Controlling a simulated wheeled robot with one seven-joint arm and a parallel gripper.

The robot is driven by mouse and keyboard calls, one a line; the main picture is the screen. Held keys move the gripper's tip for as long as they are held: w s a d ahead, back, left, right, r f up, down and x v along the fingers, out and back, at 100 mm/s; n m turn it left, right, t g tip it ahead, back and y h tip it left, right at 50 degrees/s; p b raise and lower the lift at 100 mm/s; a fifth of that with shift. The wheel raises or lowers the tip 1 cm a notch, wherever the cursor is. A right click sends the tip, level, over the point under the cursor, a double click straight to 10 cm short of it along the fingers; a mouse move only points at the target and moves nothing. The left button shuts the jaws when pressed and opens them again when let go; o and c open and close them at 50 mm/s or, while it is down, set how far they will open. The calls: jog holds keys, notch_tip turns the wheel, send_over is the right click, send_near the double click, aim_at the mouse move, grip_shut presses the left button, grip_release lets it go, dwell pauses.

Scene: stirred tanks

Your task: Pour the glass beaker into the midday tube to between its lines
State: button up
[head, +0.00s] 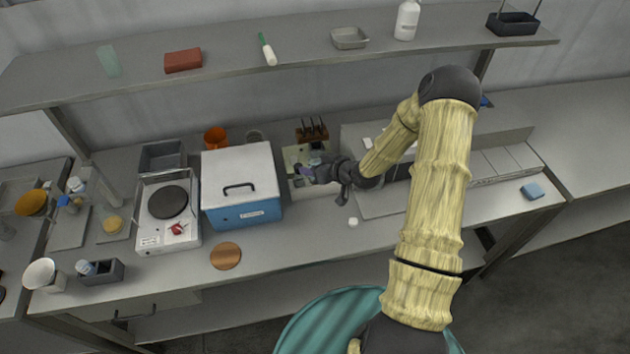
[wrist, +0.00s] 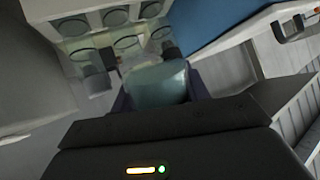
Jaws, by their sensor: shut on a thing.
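My gripper (head: 306,172) is out over the counter, right of the blue-sided box. In the wrist view its dark purple jaws (wrist: 157,98) are shut on the glass beaker (wrist: 158,82), a pale bluish-green, see-through vessel that looks tilted. How much liquid is in it cannot be told. A pale rack (wrist: 68,13) with several round tube mouths lies just beyond the beaker in the wrist view. In the head view the rack (head: 297,153) is partly behind my gripper. No label is readable, so I cannot tell which tube is the midday one, nor its lines or level.
The blue box with a white lid (head: 238,172) stands close left of the rack. A hot plate (head: 168,202) stands farther left. A copper disc (head: 226,256) and a small white object (head: 353,222) lie near the front. A shelf (head: 225,62) runs above the counter.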

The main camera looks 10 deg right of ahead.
jog(key=shift+r+p, duration=0.15)
jog(key=shift+p, duration=0.4)
jog(key=shift+s+g, duration=0.1)
jog(key=shift+g, duration=0.3)
jog(key=shift+g+p, duration=0.3)
jog(key=shift+p, duration=0.7)
jog(key=shift+s, duration=0.1)
jog(key=shift+s+m+g+p, duration=0.15)
jog(key=shift+m+g+p, duration=0.4)
jog(key=shift+p, duration=1.2)
jog(key=shift+g, duration=0.25)
jog(key=shift+s+p, duration=0.1)
jog(key=shift+p, duration=0.55)
dwell(0.4)
jog(key=shift+s+f+m+g+h+p, duration=0.15)
jog(key=shift+g+p, duration=0.35)
jog(key=shift+p, duration=0.8)
jog(key=shift+f+m+g+h+p, duration=0.15)
jog(key=shift+g+p, duration=0.35)
jog(key=shift+p, duration=0.75)
dwell(0.4)
